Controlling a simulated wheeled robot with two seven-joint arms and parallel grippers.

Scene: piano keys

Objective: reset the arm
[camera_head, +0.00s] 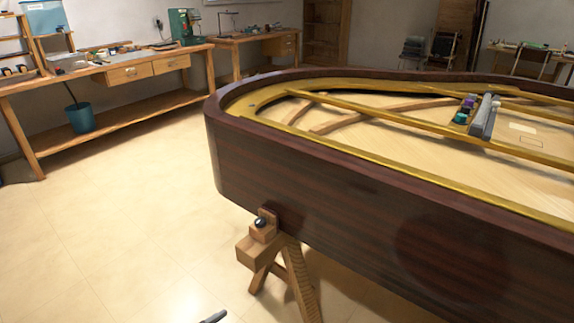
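A small dark tip (213,317) shows at the bottom edge, left of the middle. It looks like the end of my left gripper, but the rest is cut off, so I cannot see whether it is open or shut. It is apart from the piano case in the picture, over the pale floor. My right gripper is outside the view. A dark reddish-brown piano case (330,185) with an open top fills the right side. Its gold frame (400,120) and pale soundboard (450,165) show inside. No piano keys are visible.
A wooden sawhorse (265,250) stands under the case's near left corner. Small tools (478,115) lie on the case's frame. A workbench (130,75) stands at the back left with a blue bin (80,118) below it. The floor (120,230) at left is clear.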

